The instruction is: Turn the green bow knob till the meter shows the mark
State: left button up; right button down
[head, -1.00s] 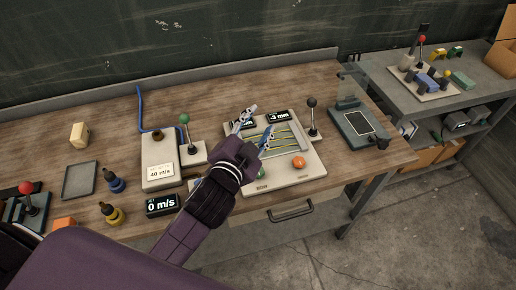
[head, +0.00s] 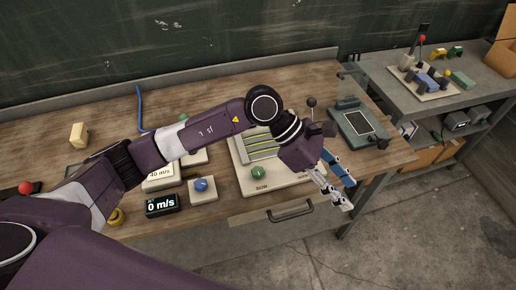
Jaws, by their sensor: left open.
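The green knob (head: 258,173) stands on the front of a pale panel (head: 247,187), above a label that reads BOW. Yellow lines cross a grey field (head: 262,146) behind it. My left arm crosses the panel and hides its upper part, including its displays, so no bow reading shows. My left gripper (head: 349,195) is open and empty. It is to the right of the green knob, apart from it, in front of the panel's right side and over the table's front edge. My right gripper is not in view.
A blue knob (head: 202,184) on a pale base and a black display (head: 162,205) reading 0 m/s stand left of the panel. A dark device (head: 358,122) with a screen stands at the right. A drawer handle (head: 290,211) juts out below the tabletop.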

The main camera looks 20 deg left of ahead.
pick_arm(q)
jog(key=w+a+f+m+t+y, duration=0.1)
jog(key=w+a+f+y, duration=0.15)
jog(key=a, duration=0.35)
jog(key=w+a+f+y, duration=0.2)
jog(key=a+y, duration=0.1)
jog(key=a, duration=0.2)
jog(key=y, duration=0.4)
send_near(258, 171)
jog(key=shift+s+d+f+t, duration=0.1)
jog(key=shift+s+t, duration=0.05)
jog(key=shift+t, duration=0.15)
jog(key=shift+f, duration=0.15)
notch_tip(258, 171, down, 8)
jog(key=b, duration=0.3)
jog(key=shift+r, duration=0.2)
jog(key=shift+b, duration=0.4)
jog(key=shift+c, duration=0.6)
